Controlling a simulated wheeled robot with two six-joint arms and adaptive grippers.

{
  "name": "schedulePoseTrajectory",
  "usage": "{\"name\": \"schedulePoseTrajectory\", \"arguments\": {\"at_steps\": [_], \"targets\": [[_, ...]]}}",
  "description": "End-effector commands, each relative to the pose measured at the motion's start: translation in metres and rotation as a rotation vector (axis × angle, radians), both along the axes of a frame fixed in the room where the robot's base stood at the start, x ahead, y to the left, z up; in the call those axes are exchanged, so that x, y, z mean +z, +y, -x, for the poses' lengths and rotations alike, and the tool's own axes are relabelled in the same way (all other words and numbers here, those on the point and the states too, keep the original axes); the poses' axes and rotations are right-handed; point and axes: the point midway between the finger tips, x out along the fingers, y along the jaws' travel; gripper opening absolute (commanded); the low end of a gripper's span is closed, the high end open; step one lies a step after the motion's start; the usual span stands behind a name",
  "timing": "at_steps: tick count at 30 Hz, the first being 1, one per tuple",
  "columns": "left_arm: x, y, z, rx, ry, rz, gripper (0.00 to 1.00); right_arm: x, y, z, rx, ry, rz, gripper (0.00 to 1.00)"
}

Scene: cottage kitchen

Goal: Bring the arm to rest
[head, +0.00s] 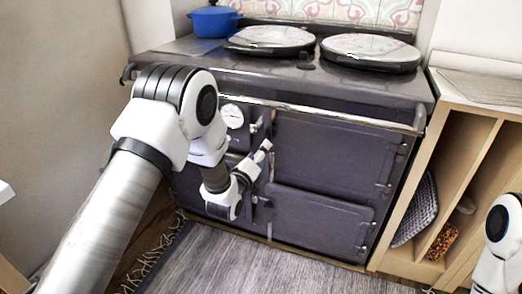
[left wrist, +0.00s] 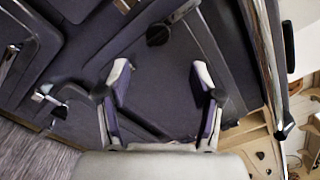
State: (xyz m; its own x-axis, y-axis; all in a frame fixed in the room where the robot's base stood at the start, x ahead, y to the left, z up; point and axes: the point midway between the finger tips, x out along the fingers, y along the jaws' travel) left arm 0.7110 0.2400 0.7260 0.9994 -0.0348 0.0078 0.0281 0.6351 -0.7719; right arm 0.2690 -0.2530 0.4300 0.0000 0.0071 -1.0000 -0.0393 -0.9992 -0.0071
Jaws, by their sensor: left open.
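My left arm comes in from the left in the head view and reaches toward the front of a dark grey range stove (head: 325,154). My left gripper (head: 262,158) is in front of the stove's doors, near the latches. In the left wrist view the gripper (left wrist: 158,80) has its two fingers spread apart with nothing between them. The dark stove front (left wrist: 165,95) fills most of that view behind the fingers. I cannot tell whether a finger touches the stove. Part of my right arm (head: 497,240) shows at the right edge; its gripper is out of the picture.
A blue pot (head: 214,22) stands on the stove top, beside two round hob lids (head: 271,38) (head: 370,50). A chrome rail (head: 300,108) runs along the stove front. A wooden shelf unit (head: 452,150) stands at right. The floor (head: 240,270) in front is clear; a fringed rug (head: 160,258) lies at left.

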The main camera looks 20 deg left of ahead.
Motion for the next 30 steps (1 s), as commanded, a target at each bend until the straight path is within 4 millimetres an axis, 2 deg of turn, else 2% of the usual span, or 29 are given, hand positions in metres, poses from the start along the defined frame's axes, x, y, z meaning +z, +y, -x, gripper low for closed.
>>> {"name": "schedulePoseTrajectory", "arguments": {"at_steps": [4, 6, 8, 11, 12, 14, 15, 17, 18, 20, 21, 24, 25, 27, 30], "targets": [[-0.001, 0.0, 0.0, 0.0, 0.001, 0.0, 0.66, 0.0, 0.0, 0.0, 0.0, 0.0, 0.0, 0.4], [-0.012, 0.0, 0.002, 0.0, 0.018, 0.0, 0.66, 0.0, 0.0, 0.0, 0.0, 0.0, 0.0, 0.4], [-0.033, 0.002, 0.008, 0.003, 0.052, 0.001, 0.66, 0.0, 0.0, 0.0, 0.0, 0.0, 0.0, 0.4], [-0.091, 0.005, 0.037, 0.011, 0.174, 0.005, 0.66, 0.0, 0.0, 0.0, 0.0, 0.0, 0.0, 0.4], [-0.119, 0.007, 0.056, 0.016, 0.252, 0.012, 0.66, 0.0, 0.0, 0.0, 0.0, 0.0, 0.0, 0.4], [-0.161, 0.009, 0.091, 0.036, 0.389, 0.081, 0.66, 0.0, 0.0, 0.0, 0.0, 0.0, 0.0, 0.4], [-0.188, 0.011, 0.116, 0.062, 0.486, 0.16, 0.66, 0.0, 0.0, 0.0, 0.0, 0.0, 0.0, 0.4], [-0.223, 0.013, 0.159, 0.128, 0.633, 0.307, 0.66, 0.0, 0.0, 0.0, 0.0, 0.0, 0.0, 0.4], [-0.244, 0.014, 0.189, 0.191, 0.732, 0.419, 0.66, 0.0, 0.0, 0.0, 0.0, 0.0, 0.0, 0.4], [-0.27, 0.015, 0.238, 0.322, 0.872, 0.605, 0.66, 0.0, 0.0, 0.0, 0.0, 0.0, 0.0, 0.4], [-0.283, 0.015, 0.272, 0.434, 0.955, 0.737, 0.66, 0.0, 0.0, 0.0, 0.0, 0.0, 0.0, 0.4], [-0.299, 0.015, 0.343, 0.753, 1.085, 1.035, 0.66, 0.0, 0.0, 0.0, 0.0, 0.0, 0.0, 0.4], [-0.3, 0.015, 0.359, 0.847, 1.101, 1.109, 0.66, 0.0, 0.0, 0.0, 0.0, 0.0, 0.0, 0.4], [-0.3, 0.015, 0.39, 1.053, 1.108, 1.258, 0.66, 0.0, 0.0, 0.0, 0.0, 0.0, 0.0, 0.4], [-0.297, 0.014, 0.419, 1.311, 1.064, 1.426, 0.66, 0.0, 0.0, 0.0, 0.0, 0.0, 0.0, 0.4]]}}
